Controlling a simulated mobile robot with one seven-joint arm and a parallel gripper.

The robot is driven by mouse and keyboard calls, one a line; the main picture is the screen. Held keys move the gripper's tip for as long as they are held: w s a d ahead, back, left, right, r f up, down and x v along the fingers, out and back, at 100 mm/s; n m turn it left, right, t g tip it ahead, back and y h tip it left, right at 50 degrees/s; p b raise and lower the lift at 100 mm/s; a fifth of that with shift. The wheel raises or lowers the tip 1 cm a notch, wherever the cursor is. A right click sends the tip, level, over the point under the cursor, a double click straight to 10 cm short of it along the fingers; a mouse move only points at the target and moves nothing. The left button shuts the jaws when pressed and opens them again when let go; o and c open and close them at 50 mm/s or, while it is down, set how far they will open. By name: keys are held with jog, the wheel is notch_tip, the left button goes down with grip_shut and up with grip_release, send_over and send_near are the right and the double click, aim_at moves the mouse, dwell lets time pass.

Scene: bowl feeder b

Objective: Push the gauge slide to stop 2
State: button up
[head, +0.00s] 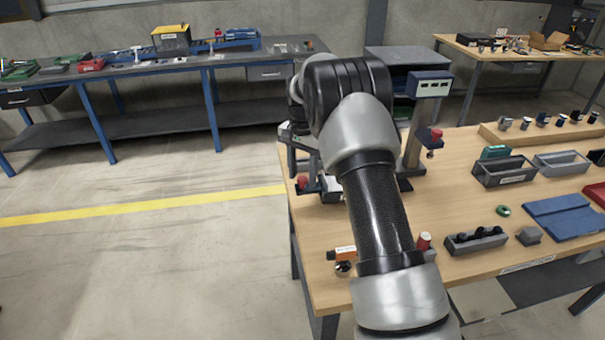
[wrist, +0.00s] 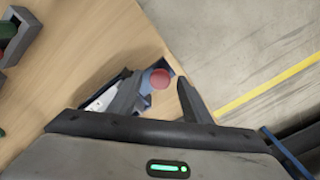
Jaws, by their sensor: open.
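A device with a red knob (head: 303,181) stands at the left edge of the wooden bench, partly hidden by my arm in the head view. It looks like the gauge slide, though I cannot be sure. In the wrist view a round red knob (wrist: 160,78) shows above a blue-grey part. My gripper (wrist: 160,86) is open, with one finger on each side of the knob in the picture. I cannot tell whether either finger touches it. The gripper is mostly hidden behind my arm in the head view. No stop numbers are readable.
A stand with a display box (head: 430,84) and another red knob (head: 436,134) rises behind my arm. An orange block (head: 342,253) and a red cylinder (head: 424,241) stand near the front. Grey bins (head: 503,172) and a blue folder (head: 564,217) lie right. Open floor lies left.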

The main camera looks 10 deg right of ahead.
grip_shut()
jog(key=d+p, duration=0.2)
jog(key=d, duration=2.2)
jog(key=shift+p, duration=0.35)
grip_release()
